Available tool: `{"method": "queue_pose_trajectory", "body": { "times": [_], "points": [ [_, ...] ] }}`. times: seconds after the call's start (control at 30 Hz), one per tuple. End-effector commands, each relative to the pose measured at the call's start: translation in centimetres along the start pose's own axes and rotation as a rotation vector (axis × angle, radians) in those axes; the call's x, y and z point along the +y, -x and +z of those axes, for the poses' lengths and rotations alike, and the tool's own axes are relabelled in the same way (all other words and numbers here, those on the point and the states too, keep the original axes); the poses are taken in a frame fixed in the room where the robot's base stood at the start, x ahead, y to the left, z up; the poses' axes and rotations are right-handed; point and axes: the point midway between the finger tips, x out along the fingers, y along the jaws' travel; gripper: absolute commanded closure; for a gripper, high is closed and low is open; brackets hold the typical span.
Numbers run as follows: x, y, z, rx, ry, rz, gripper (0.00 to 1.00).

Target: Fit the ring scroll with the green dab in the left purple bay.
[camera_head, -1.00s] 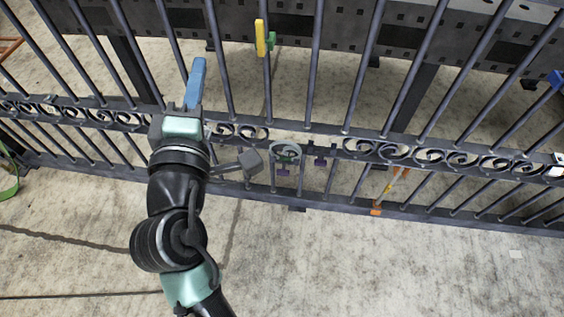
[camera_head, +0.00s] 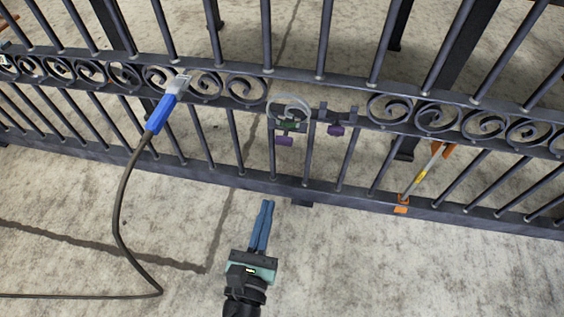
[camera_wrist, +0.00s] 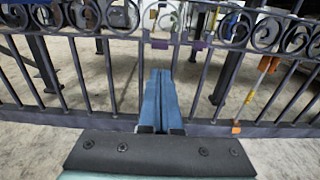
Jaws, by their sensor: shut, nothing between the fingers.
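The grey ring scroll (camera_head: 291,97) stands upright in the gap of the scroll band, with a dark green patch at its lower part. It is at the left purple bay (camera_head: 283,141), whose purple tab shows just below it; I cannot tell how deeply it sits. The right purple bay (camera_head: 336,130) has no ring in it. The wrist view also shows the ring (camera_wrist: 165,18), blurred, above the left purple tab (camera_wrist: 160,44). My gripper (camera_head: 267,204) is shut and empty, its blue fingers together, in front of the gate below the ring, apart from it.
The dark gate (camera_head: 150,166) spans the view, with scrolls left and right of the gap. A blue-handled tool (camera_head: 160,113) with a black cable leans at the band on the left. An orange and yellow tool (camera_head: 424,172) stands at the right.

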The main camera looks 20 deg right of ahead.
Motion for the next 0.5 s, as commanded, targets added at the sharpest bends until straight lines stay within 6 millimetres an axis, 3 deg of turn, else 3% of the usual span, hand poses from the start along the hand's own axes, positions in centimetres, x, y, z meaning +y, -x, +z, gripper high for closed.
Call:
{"method": "queue_pose_trajectory", "body": {
  "times": [0.17, 0.5],
  "points": [
    [0.0, -1.6, -0.2, -0.004, 0.005, -0.001, 1.00],
    [0.0, -8.8, -0.3, -0.004, 0.000, -0.003, 1.00]
  ]
}}
